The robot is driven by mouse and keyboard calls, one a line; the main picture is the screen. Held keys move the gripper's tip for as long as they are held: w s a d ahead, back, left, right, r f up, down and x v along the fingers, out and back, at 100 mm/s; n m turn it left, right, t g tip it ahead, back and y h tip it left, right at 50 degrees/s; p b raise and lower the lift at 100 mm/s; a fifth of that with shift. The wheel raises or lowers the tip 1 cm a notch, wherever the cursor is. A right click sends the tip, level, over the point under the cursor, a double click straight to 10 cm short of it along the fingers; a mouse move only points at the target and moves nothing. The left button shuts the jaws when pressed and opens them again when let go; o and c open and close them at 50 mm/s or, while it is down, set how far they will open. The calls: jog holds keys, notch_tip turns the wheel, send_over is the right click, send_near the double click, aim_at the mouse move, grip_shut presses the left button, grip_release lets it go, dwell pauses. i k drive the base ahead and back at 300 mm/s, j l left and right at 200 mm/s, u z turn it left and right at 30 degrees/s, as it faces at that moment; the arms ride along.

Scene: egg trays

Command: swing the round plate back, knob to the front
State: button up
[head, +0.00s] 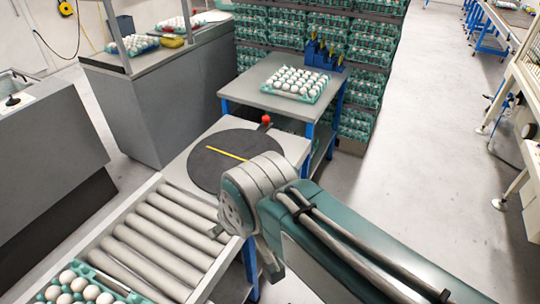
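The round plate (205,169) is a dark grey disc set in the light table top between the roller conveyor and the far table. A yellow stripe (228,154) runs across it, slanting down to the right. The red knob (266,119) stands on a short dark arm at the plate's far right edge, toward the far table. My arm reaches in from the lower right, and its grey joint covers the plate's near right part. The fingers of my gripper do not show, so I see no contact with the plate or knob.
The roller conveyor (157,238) lies in front of the plate, with an egg tray (118,287) at lower left. Behind the plate, a table (252,92) holds a full egg tray and a blue holder (322,57). Stacked egg trays stand behind. The right floor is clear.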

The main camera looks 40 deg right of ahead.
aim_at(217, 153)
jog(key=k+z, duration=0.1)
jog(key=z, duration=0.55)
jog(key=i+l+u, duration=0.2)
jog(key=l, duration=0.55)
jog(key=l+u, duration=0.25)
jog(key=l, duration=0.5)
jog(key=i+l+u, duration=0.2)
jog(key=l, duration=0.65)
jog(key=i+l+u, duration=0.45)
jog(key=i+l, duration=0.45)
jog(key=l, duration=0.1)
